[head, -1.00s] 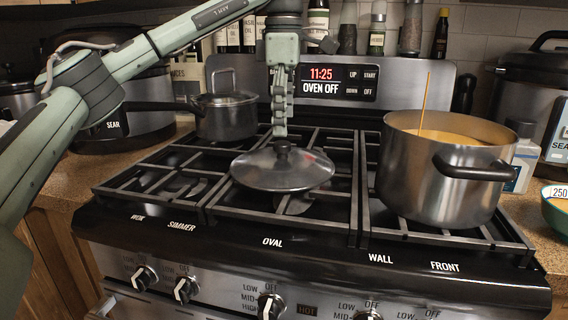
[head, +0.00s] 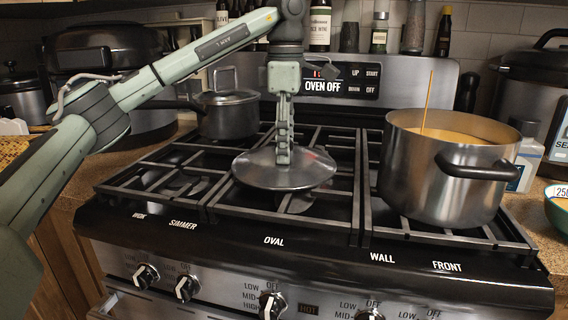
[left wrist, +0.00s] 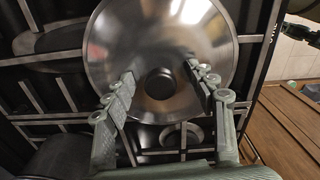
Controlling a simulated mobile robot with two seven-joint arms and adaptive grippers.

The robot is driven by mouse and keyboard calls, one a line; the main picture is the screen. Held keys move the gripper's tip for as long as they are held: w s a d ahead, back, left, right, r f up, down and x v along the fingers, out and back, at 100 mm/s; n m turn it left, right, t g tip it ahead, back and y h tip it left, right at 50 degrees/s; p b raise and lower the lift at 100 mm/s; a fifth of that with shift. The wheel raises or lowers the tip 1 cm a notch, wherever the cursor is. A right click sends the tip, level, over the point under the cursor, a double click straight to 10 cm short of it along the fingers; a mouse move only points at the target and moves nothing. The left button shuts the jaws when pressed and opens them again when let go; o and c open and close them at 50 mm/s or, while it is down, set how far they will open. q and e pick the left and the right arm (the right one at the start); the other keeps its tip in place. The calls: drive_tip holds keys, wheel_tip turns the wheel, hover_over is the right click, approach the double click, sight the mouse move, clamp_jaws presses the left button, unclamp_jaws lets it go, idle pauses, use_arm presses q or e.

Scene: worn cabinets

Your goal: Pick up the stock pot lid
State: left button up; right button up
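The stock pot lid (head: 262,174) is a round, shiny metal lid lying on the middle grate of the stove. In the left wrist view the lid (left wrist: 130,40) fills the upper middle, with its dark round knob (left wrist: 160,83) showing. My left gripper (head: 283,156) points straight down over the lid's centre and hides the knob in the head view. In the left wrist view its fingers (left wrist: 163,82) are spread on either side of the knob, with gaps to it. My right gripper is in neither view.
A large steel pot (head: 440,185) with orange contents and a thin stick stands on the right burners. A lidded saucepan (head: 228,115) stands at the back left. Bottles (head: 379,30) line the ledge behind the control panel. The front left grates are clear.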

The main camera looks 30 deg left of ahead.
use_arm(q)
drive_tip(key=shift+s+f, duration=0.1)
clamp_jaws()
idle(0.3)
wheel_tip(320, 180, up, 4)
drive_tip(key=shift+r, duration=0.1)
drive_tip(key=s+a+r, duration=0.2)
drive_tip(key=s+r, duration=0.5)
drive_tip(key=s, duration=0.4)
drive_tip(key=shift+a, duration=0.35)
drive_tip(key=shift+s, duration=0.15)
